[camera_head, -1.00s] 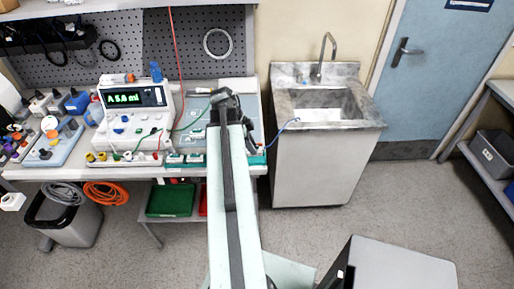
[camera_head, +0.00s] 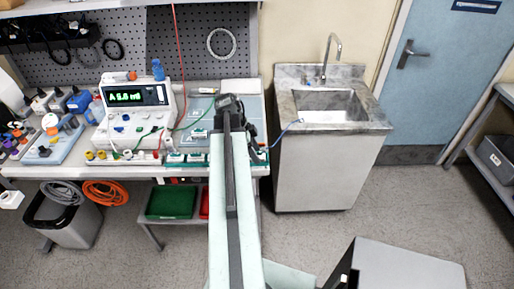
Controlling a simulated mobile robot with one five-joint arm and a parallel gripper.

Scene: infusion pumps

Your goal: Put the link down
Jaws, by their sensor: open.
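My gripper (camera_head: 230,104) is at the far end of my long pale arm, over the right part of the workbench (camera_head: 60,171). Its fingers are dark and small, and my arm hides much of what lies below them. I cannot make out a link in or under the gripper. The white infusion pump (camera_head: 136,112) with a lit green display stands on the bench to the left of my gripper. A green lead (camera_head: 190,122) runs from the pump area toward the gripper. Small green and white pieces (camera_head: 185,158) lie along the bench's front edge.
A sink unit (camera_head: 328,150) stands right of the bench, with a blue lead (camera_head: 287,130) reaching toward it. Coloured connectors (camera_head: 40,150) crowd the bench's left end. A bin (camera_head: 66,222) and green tray (camera_head: 171,202) are below. Open floor lies right.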

